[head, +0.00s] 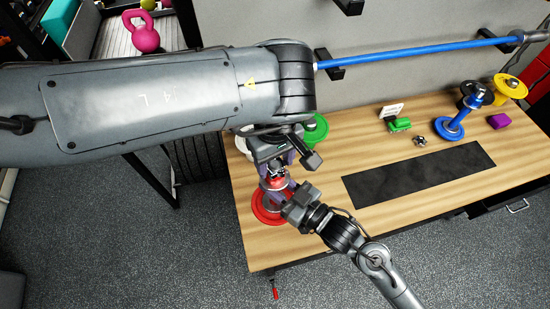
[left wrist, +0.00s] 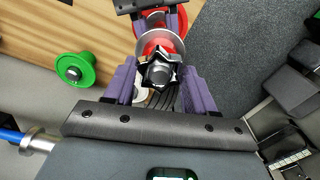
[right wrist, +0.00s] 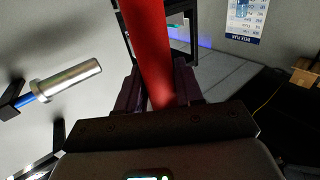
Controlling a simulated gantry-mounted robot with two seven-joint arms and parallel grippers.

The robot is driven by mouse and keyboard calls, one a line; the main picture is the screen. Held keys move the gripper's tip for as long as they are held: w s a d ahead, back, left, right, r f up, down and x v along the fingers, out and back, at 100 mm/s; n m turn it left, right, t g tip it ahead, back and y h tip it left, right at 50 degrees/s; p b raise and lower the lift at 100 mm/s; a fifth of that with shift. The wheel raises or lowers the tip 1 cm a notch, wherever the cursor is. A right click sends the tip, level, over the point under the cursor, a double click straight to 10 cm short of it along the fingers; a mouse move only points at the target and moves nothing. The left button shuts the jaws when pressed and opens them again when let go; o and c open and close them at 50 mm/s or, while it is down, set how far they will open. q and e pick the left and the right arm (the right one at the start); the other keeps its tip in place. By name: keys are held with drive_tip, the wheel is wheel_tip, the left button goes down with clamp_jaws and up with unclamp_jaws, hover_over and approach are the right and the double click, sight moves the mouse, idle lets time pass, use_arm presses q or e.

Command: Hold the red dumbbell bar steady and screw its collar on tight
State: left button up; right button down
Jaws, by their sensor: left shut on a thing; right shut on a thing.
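The red dumbbell stands upright at the left end of the bench, its red plate (head: 264,214) lowest. Its red bar (right wrist: 147,45) runs between the purple fingers of my right gripper (right wrist: 157,95), which is shut on it. In the head view my right gripper (head: 292,200) reaches it from the lower right. My left gripper (head: 276,163) is above, pointing down, shut on the dark star-shaped collar (left wrist: 160,70) at the bar's top. The red plate also shows in the left wrist view (left wrist: 178,22). How far the collar sits on the thread cannot be told.
A green-plated dumbbell (head: 316,130) stands close behind my left gripper. The black mat (head: 420,173) is clear.

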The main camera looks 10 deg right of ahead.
use_arm(q)
drive_tip(key=m, duration=0.4)
drive_tip(key=shift+s, duration=0.15)
drive_tip(key=o, duration=1.2)
drive_tip(key=shift+r, duration=0.1)
drive_tip(key=shift+r, duration=2.15)
drive_tip(key=shift+c, duration=0.5)
